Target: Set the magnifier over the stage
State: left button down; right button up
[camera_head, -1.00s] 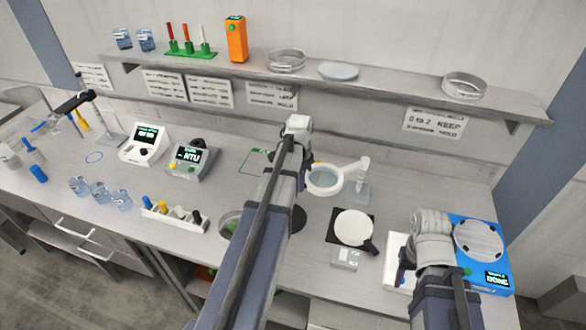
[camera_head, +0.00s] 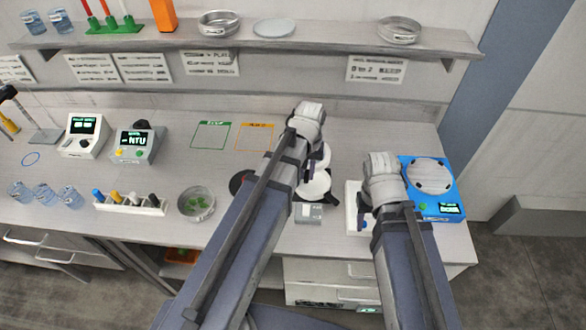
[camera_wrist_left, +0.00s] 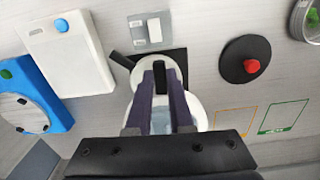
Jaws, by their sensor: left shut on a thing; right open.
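In the left wrist view, my left gripper (camera_wrist_left: 160,72) is shut on the magnifier (camera_wrist_left: 190,105), whose white ring and bluish lens show around and behind the fingers. The fingers hide where exactly they grip it. The stage (camera_wrist_left: 179,58), a dark square with a white disc and a black handle, lies partly behind the fingers and lens. The ring overlaps the disc in this view; I cannot tell the height between them. In the head view the white ring (camera_head: 322,155) shows beside my left arm, behind the disc on the stage (camera_head: 315,187). My right gripper (camera_head: 366,218) is open near a white box.
A grey device (camera_head: 308,213) stands in front of the stage. The white box (camera_head: 353,190) and a blue device (camera_head: 437,200) stand to the right. A dark round base with a red knob (camera_wrist_left: 251,66) lies nearby. Green (camera_head: 210,135) and orange (camera_head: 255,137) outlines mark bare counter.

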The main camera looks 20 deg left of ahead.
pick_arm(q)
jog(key=shift+w+d+n, duration=0.25)
jog(key=shift+d+n, duration=0.05)
jog(key=shift+d, duration=0.5)
jog(key=c, duration=0.8)
grip_release()
jog(key=shift+d, duration=0.15)
jog(key=shift+r, duration=0.1)
notch_tip(320, 180, up, 8)
jog(key=p, duration=0.7)
jog(key=shift+f+p, duration=0.2)
jog(key=shift+p, duration=0.2)
